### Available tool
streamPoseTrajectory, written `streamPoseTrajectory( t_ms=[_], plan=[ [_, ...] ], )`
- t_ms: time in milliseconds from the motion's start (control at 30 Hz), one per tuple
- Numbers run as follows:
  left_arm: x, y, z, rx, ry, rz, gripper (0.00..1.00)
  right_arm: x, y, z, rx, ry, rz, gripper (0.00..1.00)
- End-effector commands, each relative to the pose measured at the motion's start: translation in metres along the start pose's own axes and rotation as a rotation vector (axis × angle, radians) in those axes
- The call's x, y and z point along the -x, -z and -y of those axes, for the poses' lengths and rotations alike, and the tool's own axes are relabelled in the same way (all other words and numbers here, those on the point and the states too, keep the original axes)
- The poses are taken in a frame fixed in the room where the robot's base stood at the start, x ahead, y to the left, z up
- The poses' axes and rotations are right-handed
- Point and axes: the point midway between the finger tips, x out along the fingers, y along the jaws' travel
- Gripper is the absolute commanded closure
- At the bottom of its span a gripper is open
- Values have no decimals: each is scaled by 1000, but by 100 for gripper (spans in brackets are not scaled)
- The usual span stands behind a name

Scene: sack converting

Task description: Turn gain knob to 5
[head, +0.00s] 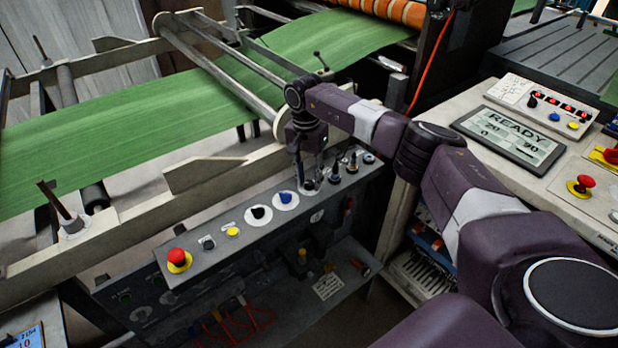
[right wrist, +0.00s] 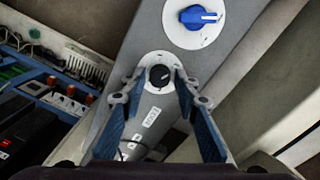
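A small black knob with a white pointer mark (right wrist: 160,76) sits on a round white dial on the grey panel, with a small printed label below it. I take it as the gain knob, but its lettering is too small to read. My right gripper (right wrist: 156,88) is open, with its blue-padded fingers on either side of this knob; I cannot tell whether they touch it. In the head view my right gripper (head: 309,178) points down at the panel and largely hides the knob. My left gripper is not in view.
A blue knob (right wrist: 198,17) on a larger white disc is close by. The panel (head: 217,257) also carries a black knob (head: 261,213), a red stop button (head: 178,257) and small switches to the right of my gripper. Green sheet (head: 130,115) runs behind.

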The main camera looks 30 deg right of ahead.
Motion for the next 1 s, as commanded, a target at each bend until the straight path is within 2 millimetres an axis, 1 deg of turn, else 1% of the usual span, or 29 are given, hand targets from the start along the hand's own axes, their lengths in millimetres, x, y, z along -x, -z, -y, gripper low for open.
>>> streamPoseTrajectory(
  t_ms=[33, 200, 233, 467, 633, 767, 1000],
  plan=[
    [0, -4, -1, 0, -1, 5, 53, 0, 0, 0, 0, 0, 0, 80],
    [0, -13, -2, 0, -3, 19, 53, 0, 0, 0, 0, 0, 0, 98],
    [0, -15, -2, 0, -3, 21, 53, 0, 0, 0, 1, 0, 0, 100],
    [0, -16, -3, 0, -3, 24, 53, 0, 0, 0, -10, 1, 1, 100],
    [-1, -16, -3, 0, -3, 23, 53, 0, 0, 0, -62, 1, 3, 100],
    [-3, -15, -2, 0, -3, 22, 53, 0, 0, 0, -139, 0, 6, 100],
    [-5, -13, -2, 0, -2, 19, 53, 0, 0, 0, -344, 1, 15, 100]
  ],
)
